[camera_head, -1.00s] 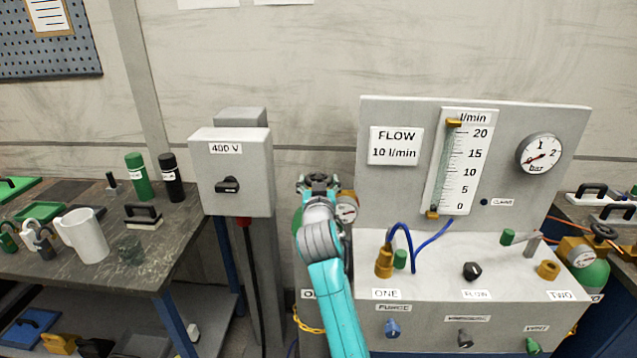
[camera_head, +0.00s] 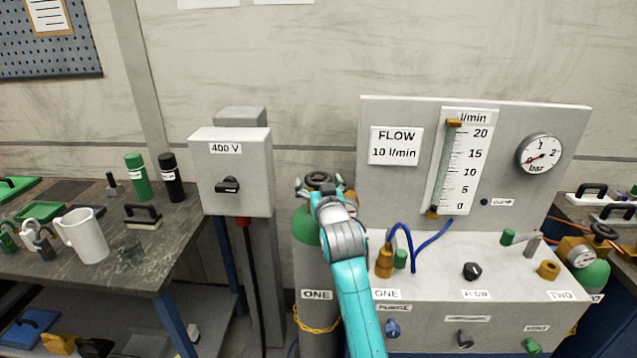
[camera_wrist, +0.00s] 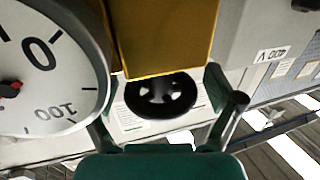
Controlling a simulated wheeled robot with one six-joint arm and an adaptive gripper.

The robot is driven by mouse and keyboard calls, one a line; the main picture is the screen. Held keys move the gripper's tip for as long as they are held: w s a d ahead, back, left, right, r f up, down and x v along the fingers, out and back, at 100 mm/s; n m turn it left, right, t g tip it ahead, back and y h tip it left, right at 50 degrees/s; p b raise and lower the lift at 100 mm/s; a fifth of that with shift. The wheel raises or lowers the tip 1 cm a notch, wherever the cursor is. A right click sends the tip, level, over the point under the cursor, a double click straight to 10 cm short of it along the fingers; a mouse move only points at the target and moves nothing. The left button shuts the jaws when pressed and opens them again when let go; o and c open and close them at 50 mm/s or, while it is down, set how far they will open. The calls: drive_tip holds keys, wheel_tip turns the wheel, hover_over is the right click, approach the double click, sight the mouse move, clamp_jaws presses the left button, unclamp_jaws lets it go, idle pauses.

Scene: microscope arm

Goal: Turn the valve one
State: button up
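Valve one is the dark round handwheel (camera_head: 319,178) on top of the green-shouldered cylinder labelled ONE (camera_head: 316,295). In the wrist view the black handwheel (camera_wrist: 160,96) appears just below the brass valve body (camera_wrist: 165,38). My gripper (camera_head: 327,196) is in front of the valve, and my arm hides part of the valve body. In the wrist view my gripper (camera_wrist: 163,88) looks open, with its fingers spread to the left and right of the handwheel. I cannot tell whether they touch it.
A round gauge (camera_wrist: 45,80) is close on the left in the wrist view. In the head view a 400 V switch box (camera_head: 231,170) stands left of the cylinder. The flow panel (camera_head: 475,160) and its bench are to the right.

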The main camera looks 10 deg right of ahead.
idle(0.3)
drive_tip(key=s, duration=1.2)
drive_tip(key=shift+a, duration=0.3)
